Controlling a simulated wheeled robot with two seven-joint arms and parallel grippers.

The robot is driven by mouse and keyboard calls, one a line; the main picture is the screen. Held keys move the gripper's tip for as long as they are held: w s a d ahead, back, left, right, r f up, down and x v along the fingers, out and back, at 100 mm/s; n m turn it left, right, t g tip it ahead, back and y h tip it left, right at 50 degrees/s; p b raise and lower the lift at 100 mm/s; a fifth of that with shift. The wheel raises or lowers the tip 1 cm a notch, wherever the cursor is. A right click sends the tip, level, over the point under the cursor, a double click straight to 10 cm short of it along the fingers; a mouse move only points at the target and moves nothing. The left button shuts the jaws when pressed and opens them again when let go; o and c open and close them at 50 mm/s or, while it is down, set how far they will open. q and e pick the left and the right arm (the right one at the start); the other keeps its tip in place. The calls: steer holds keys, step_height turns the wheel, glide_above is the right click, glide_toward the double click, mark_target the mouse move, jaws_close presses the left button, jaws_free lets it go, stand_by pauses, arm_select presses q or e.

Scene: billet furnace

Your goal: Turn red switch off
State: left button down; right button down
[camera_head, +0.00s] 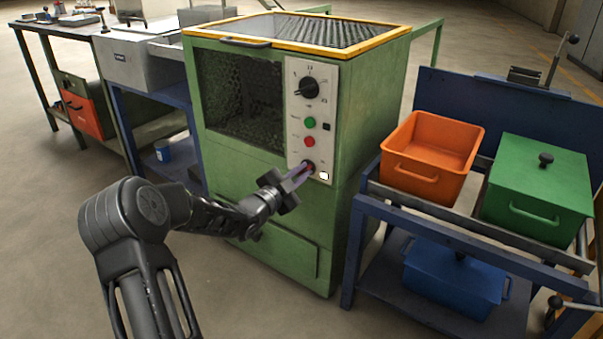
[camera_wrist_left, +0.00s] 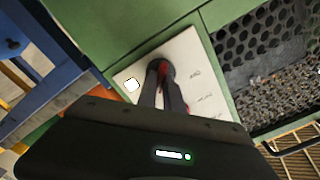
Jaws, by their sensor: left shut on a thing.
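The green furnace cabinet (camera_head: 350,150) stands in the middle of the head view with a pale control panel (camera_head: 300,85) on its front right. At the bottom of the panel is the red switch (camera_head: 311,166), mostly covered by my gripper. My left gripper (camera_head: 303,171) reaches it from the lower left and is shut on it. In the left wrist view the fingers (camera_wrist_left: 166,90) close around the switch, and a bit of its red (camera_wrist_left: 162,68) shows between them on a dark round base. The switch's exact angle is hidden. My right gripper is not in view.
Above the switch are a red button (camera_head: 309,141), a green button (camera_head: 310,122) and a black dial (camera_head: 307,88). To the right, a blue rack (camera_head: 400,215) holds an orange bin (camera_head: 428,150) and a green lidded box (camera_head: 540,185).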

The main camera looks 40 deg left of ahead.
arm_select(q)
steer(key=shift+n, duration=0.3)
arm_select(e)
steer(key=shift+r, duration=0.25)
arm_select(q)
steer(key=n+p, duration=0.2)
steer(key=n, duration=0.1)
steer(key=shift+r+n+p, duration=0.15)
steer(key=shift+n+p, duration=0.25)
steer(key=shift+a+f+n+p, duration=0.15)
steer(key=shift+n+p, duration=1.4)
steer(key=shift+n, duration=1.85)
steer(key=shift+a+f+n+p, duration=0.1)
steer(key=shift+a+n+p, duration=0.15)
steer(key=shift+n+p, duration=2.2)
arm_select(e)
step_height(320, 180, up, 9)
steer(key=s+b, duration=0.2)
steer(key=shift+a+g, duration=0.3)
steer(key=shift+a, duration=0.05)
arm_select(q)
steer(key=shift+n, duration=1.05)
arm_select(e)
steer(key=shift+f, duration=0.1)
arm_select(q)
steer(key=c, duration=1.5)
jaws_free()
